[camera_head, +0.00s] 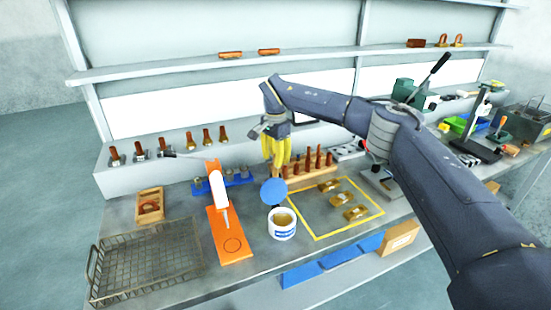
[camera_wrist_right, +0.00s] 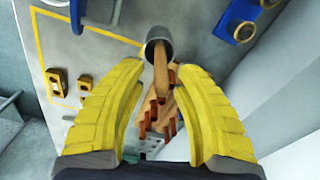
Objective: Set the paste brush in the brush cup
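My right gripper (camera_head: 277,148) points down over the bench behind the paste tub (camera_head: 282,224). In the right wrist view its yellow fingers (camera_wrist_right: 160,72) are spread apart, with a gap on each side of the brush's wooden handle (camera_wrist_right: 161,68). The brush stands in a dark grey cup (camera_wrist_right: 159,35), its handle rising from the mouth between the fingertips. Its bristles are hidden inside the cup. In the head view the fingers mostly hide brush and cup. The white tub is open, with tan paste inside. My left gripper is not in view.
A blue disc (camera_head: 273,191) stands just behind the tub. A wooden rack of copper pegs (camera_head: 311,172) is close right of the gripper. Brass parts (camera_head: 355,213) lie inside a yellow outline. An orange stand (camera_head: 229,240) and wire basket (camera_head: 146,264) are at left.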

